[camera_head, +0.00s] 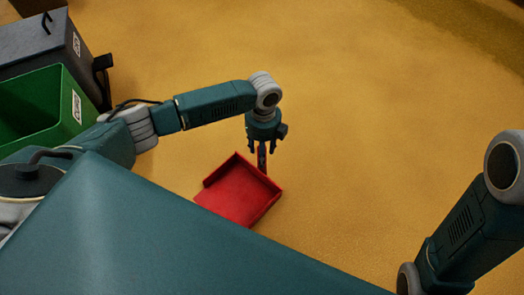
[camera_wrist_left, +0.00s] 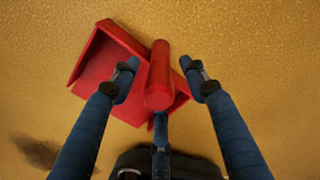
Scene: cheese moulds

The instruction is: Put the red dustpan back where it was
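The red dustpan (camera_head: 240,193) lies on the yellow floor in front of my base, and its lower edge is partly hidden by my teal body in the head view. Its round handle (camera_wrist_left: 160,72) points up towards my left wrist camera, with the pan (camera_wrist_left: 108,68) behind it. My left gripper (camera_head: 262,150) is above the handle side of the dustpan. In the left wrist view its fingers (camera_wrist_left: 163,78) are spread on both sides of the handle, with visible gaps. My right arm shows at the right edge of the head view; its gripper is out of view.
A green bin (camera_head: 72,110) and a dark grey lidded bin (camera_head: 45,45) stand at the left, beside my left arm. A brown box (camera_head: 35,5) is at the top left corner. The yellow floor (camera_head: 370,110) is clear in the middle and right.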

